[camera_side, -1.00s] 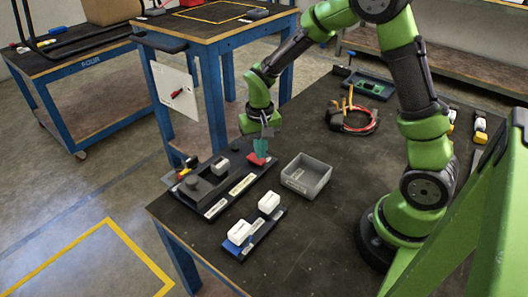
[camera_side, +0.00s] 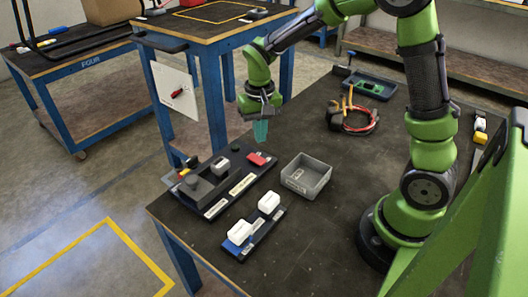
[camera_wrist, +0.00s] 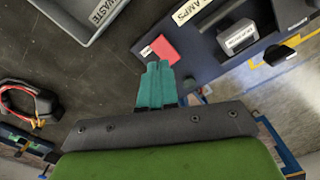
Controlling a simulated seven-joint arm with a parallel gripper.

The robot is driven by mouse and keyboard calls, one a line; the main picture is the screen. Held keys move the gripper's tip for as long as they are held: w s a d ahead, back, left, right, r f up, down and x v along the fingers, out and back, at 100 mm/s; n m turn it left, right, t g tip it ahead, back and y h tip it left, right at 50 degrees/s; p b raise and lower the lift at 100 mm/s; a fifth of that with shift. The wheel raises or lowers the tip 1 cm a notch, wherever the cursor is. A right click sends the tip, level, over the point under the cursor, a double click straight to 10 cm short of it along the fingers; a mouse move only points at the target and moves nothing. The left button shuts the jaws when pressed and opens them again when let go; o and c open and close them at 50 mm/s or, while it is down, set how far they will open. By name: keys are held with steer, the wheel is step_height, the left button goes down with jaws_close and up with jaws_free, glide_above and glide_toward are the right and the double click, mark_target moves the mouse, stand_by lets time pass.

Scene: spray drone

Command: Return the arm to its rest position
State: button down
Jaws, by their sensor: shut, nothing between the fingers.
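My gripper (camera_side: 260,132) has teal fingers that are together and empty. It hangs in the air above the far end of a dark tray (camera_side: 238,187). A red block (camera_side: 257,159) lies on that tray, below and apart from the fingertips. In the wrist view, my gripper (camera_wrist: 157,68) points toward the red block (camera_wrist: 165,49), with a grey block (camera_wrist: 238,36) to its right in the tray labelled "AMPS".
A grey open bin (camera_side: 306,176), labelled "WASTE" in the wrist view (camera_wrist: 98,12), stands right of the tray. A smaller rack (camera_side: 255,232) holds white blocks in front. Red and black cables (camera_side: 355,122) lie further back. The table's right middle is clear.

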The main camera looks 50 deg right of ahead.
steer(key=shift+s+a+f, duration=0.2)
steer(key=shift+s, duration=0.35)
steer(key=s+a+r+n+t+y, duration=0.1)
steer(key=s+a+r+t, duration=0.1)
steer(key=s+r, duration=0.5)
steer(key=s+a+r+n+t+y, duration=0.1)
steer(key=s+a+r+t, duration=0.1)
steer(key=s+r+t, duration=0.3)
steer(key=v, duration=0.3)
steer(key=shift+a+r, duration=0.2)
steer(key=shift+s+f, duration=0.1)
